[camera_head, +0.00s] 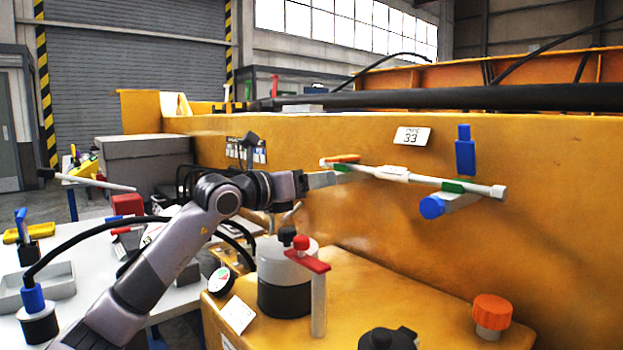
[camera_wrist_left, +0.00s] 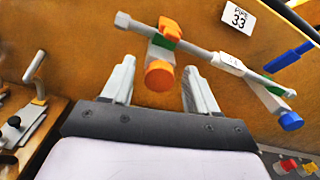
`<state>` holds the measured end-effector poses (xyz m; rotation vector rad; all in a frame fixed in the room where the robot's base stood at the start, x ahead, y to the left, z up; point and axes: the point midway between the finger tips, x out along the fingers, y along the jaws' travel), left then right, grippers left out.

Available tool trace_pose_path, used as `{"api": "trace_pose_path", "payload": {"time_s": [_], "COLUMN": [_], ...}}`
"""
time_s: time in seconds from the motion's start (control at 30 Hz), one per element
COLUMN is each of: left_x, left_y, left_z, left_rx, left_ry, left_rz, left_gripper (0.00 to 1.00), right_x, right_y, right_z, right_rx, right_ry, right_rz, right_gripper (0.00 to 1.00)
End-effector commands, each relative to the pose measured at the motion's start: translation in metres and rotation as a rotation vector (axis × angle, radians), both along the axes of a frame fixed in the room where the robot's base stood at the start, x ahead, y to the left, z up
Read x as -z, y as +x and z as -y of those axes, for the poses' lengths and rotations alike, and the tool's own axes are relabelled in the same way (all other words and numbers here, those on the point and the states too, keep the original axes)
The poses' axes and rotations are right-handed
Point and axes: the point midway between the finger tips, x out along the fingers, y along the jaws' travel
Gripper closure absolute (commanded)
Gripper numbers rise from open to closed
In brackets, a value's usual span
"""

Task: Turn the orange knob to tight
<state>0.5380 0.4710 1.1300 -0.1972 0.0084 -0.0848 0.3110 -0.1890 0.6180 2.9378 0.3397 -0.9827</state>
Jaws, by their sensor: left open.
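In the left wrist view an orange knob (camera_wrist_left: 159,75) points toward the camera from a clamp on the yellow wall, under an orange handle (camera_wrist_left: 168,27) and a green pad. In the head view this knob is hidden by my gripper; the orange handle (camera_head: 340,159) shows. My left gripper (camera_head: 338,179) is open at the pipe's left end, its two fingers on either side of the knob in the wrist view. I cannot tell whether they touch it. A separate orange knob (camera_head: 492,312) stands on the yellow casting at front right. My right gripper is not in view.
A pale pipe (camera_head: 394,174) crosses the wall through this clamp and another with a blue knob (camera_head: 432,207) and blue handle (camera_head: 465,150). A grey-and-black cylinder (camera_head: 285,285), a red-handled post (camera_head: 318,305) and a gauge (camera_head: 221,281) stand below.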

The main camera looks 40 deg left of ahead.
Motion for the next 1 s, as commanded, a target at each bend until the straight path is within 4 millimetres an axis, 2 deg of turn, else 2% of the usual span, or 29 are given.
{"api": "trace_pose_path", "payload": {"time_s": [0.13,0.17,0.3,0.33,0.67,1.0], "left_x": [0.0,0.0,0.0,0.0,0.001,0.002], "left_y": [0.0,0.0,0.0,0.0,0.0,0.0], "left_z": [0.0,0.0,0.0,0.0,0.0,0.001], "left_rx": [0.0,0.0,0.0,0.0,0.0,0.0], "left_ry": [0.0,0.0,0.0,0.0,0.034,0.245], "left_rz": [0.0,0.0,0.0,0.0,0.003,0.021], "left_gripper": [0.41,0.44,0.9,0.97,0.97,0.97], "right_x": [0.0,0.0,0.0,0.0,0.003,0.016], "right_y": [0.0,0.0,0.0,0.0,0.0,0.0], "right_z": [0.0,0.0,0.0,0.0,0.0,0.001], "right_rx": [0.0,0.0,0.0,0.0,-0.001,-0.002], "right_ry": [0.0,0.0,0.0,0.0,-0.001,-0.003], "right_rz": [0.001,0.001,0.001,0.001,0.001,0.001], "right_gripper": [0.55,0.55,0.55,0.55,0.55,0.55]}}
